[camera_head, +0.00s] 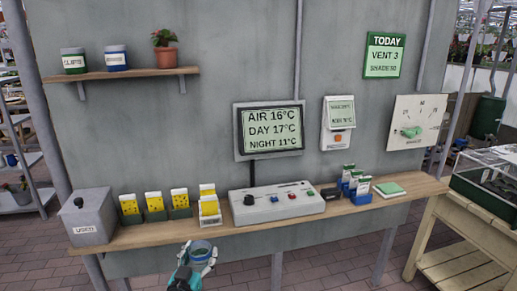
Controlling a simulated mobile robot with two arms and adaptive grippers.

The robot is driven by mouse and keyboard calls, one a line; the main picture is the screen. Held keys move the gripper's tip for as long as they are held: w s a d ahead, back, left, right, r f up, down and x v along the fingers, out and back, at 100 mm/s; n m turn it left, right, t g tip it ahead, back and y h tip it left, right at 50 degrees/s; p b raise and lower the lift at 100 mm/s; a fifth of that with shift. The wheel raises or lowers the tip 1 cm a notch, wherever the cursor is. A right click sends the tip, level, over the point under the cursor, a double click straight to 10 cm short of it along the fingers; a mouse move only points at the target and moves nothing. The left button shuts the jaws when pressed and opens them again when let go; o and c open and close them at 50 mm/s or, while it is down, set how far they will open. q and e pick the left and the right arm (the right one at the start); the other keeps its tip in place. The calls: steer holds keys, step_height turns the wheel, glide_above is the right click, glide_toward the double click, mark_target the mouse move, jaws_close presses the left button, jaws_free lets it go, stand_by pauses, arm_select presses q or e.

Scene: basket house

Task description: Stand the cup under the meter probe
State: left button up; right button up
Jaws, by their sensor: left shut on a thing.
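The cup appears in front of the shelf's front edge. No meter probe can be told for certain. A white wall unit (339,123) with a small screen and an orange button hangs above the shelf. A grey control box (276,203) with knobs stands on the shelf below a display. My right gripper is not in view.
The wooden shelf (240,230) carries a grey box marked USED (90,217), several yellow packets (154,201), blue-boxed packets (360,190) and a green pad (390,189). A wooden bench (470,245) stands at the right. Brick floor below the shelf is clear.

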arm_select(q)
steer(key=s+r+n+y, duration=0.1)
steer(key=s+r+y, duration=0.1)
steer(key=s, duration=2.5)
steer(key=shift+s+a+r, duration=0.25)
steer(key=shift+a+r, duration=0.2)
steer(key=shift+r, duration=0.25)
